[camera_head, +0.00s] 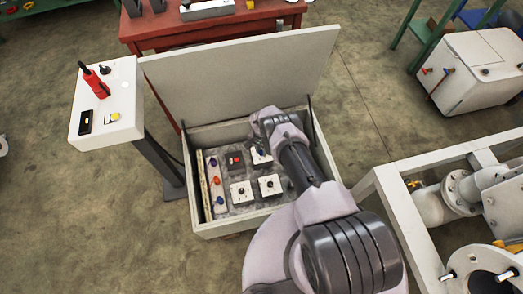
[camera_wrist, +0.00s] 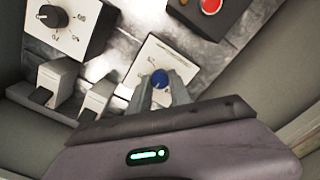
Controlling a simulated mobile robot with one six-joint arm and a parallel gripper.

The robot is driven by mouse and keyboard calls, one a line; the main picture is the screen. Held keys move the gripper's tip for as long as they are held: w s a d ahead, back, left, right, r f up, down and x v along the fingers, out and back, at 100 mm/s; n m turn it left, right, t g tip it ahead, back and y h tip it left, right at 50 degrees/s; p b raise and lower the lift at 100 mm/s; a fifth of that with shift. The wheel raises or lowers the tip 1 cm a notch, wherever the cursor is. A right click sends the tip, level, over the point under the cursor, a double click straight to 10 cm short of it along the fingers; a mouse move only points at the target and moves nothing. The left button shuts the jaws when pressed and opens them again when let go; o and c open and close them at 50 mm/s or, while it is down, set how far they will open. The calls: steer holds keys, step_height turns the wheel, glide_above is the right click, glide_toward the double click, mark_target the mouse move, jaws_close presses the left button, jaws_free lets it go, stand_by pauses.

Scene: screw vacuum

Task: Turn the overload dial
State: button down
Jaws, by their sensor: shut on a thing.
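A dial with a blue knob (camera_wrist: 161,78) sits on a white plate (camera_wrist: 152,56) inside an open control box. No readable label shows on it, so I cannot tell by name whether it is the overload dial. My gripper (camera_wrist: 161,92) has its two grey fingertips on either side of the blue knob, shut on it. In the head view my gripper (camera_head: 262,148) reaches down into the box at its back right, and my wrist partly hides the white plate there. A black dial (camera_wrist: 54,16) on a white plate with number marks is at the upper left of the wrist view.
The control box (camera_head: 245,223) has its lid (camera_head: 240,75) raised behind my arm. A red button (camera_wrist: 210,5) and two grey-white blocks (camera_wrist: 60,75) are near the blue knob. A white pedestal (camera_head: 108,130) stands left; a pipe frame (camera_head: 405,220) stands right.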

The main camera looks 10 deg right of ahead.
steer(key=n, duration=0.5)
steer(key=shift+n, duration=0.4)
steer(key=n, duration=0.5)
steer(key=shift+n, duration=0.3)
stand_by(0.3)
steer(key=c, duration=1.2)
jaws_free()
